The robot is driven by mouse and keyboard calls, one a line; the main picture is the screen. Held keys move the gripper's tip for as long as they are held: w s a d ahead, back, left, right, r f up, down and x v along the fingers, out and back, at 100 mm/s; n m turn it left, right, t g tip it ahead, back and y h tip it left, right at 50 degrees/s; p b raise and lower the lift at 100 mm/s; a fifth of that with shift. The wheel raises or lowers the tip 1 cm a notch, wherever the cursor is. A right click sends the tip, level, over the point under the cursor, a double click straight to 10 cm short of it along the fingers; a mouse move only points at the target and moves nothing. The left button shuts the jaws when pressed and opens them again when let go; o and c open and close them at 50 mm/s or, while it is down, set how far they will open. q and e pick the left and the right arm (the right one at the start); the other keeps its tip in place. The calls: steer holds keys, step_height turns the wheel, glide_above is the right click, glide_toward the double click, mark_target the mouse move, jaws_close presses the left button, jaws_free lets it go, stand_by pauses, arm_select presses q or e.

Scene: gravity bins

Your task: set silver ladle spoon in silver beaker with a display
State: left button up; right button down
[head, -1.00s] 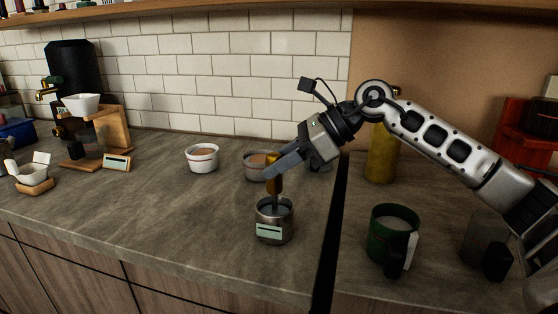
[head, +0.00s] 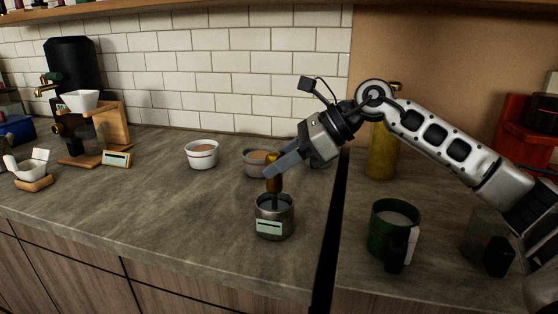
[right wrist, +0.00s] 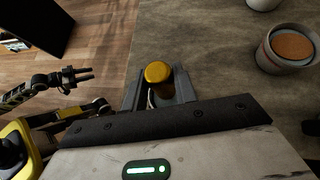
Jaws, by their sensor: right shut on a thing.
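The silver beaker (head: 286,222) with a pale display on its front stands upright on the counter near the front edge. My right gripper (head: 272,172) is shut on the golden-brown handle (head: 275,186) of the ladle spoon, just above the beaker. The handle is close to upright, and the spoon's lower end goes down at the beaker's mouth; its bowl is hidden. In the right wrist view the round handle top (right wrist: 158,73) sits between the fingers, which hide most of the beaker. My left gripper (right wrist: 84,74) shows small at the left of that view, fingers apart and empty, away from the counter.
A grey bowl (head: 255,169) with brown contents stands behind my right gripper, and a white bowl (head: 202,161) to its left. A green mug (head: 386,243) and a yellow bottle (head: 382,155) stand right of the dark gap. The counter left of the beaker is clear.

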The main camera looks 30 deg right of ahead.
steer(key=shift+f, duration=0.1)
steer(key=c, duration=1)
jaws_free()
steer(key=b+v, duration=0.2)
steer(key=v, duration=1.4)
